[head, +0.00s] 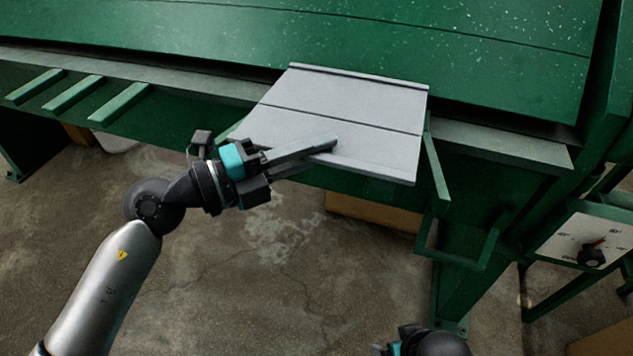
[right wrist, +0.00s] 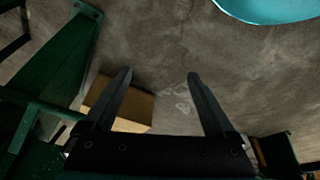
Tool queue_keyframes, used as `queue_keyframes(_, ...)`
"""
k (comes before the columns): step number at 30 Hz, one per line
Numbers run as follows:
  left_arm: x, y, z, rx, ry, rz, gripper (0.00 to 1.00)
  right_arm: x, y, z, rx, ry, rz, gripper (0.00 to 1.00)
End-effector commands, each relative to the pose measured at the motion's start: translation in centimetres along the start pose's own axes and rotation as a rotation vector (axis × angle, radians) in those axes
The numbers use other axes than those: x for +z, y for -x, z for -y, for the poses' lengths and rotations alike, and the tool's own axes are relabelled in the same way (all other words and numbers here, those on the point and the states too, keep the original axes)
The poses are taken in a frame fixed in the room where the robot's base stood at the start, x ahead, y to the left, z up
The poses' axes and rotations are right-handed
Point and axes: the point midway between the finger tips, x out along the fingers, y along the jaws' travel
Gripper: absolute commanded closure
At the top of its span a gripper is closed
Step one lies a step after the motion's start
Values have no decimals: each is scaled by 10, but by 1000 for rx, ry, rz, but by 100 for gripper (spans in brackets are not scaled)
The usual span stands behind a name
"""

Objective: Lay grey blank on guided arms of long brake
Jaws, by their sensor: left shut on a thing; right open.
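The grey blank (head: 350,105) is a flat sheet with a dark line across it and folded-looking far and near edges. It lies over the front edge of the green long brake (head: 420,50), its near part reaching out past the bed. A green guided arm (head: 436,165) shows at its right side; whatever is under the sheet is hidden. My left gripper (head: 325,147) is shut on the near left part of the blank. My right gripper (right wrist: 160,95) is open and empty over the floor in the right wrist view; only part of it shows at the bottom of the head view.
Several green arms (head: 75,93) stick out from the brake at the left. A control panel with a dial (head: 575,242) stands at the right. A cardboard box (right wrist: 120,105) is on the floor under the brake. The floor in front (head: 270,270) is clear.

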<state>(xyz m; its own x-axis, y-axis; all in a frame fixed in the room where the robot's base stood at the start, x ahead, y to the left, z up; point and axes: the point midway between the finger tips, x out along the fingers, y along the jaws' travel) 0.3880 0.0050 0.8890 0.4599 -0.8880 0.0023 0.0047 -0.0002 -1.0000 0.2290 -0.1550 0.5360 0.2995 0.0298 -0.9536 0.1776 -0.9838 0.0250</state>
Motion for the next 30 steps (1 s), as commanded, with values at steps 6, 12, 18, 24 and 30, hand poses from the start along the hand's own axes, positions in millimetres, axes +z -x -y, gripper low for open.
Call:
queue_keyframes(6, 0, 0, -12, -2, -2, 1, 100, -9, 14, -1, 2, -1, -25, 10)
queue_keyframes(12, 0, 0, -20, -2, -1, 1, 100, -14, 23, -1, 3, -2, -41, 10)
queue_keyframes(18, 0, 0, -39, -2, 0, 1, 100, -22, 45, -2, 5, -3, -77, 10)
queue_keyframes(24, 0, 0, -50, -2, -2, 1, 100, -27, 63, -2, 7, -4, -100, 10)
queue_keyframes(30, 0, 0, -50, -2, -2, 0, 100, -28, 68, -2, 7, -4, -105, 10)
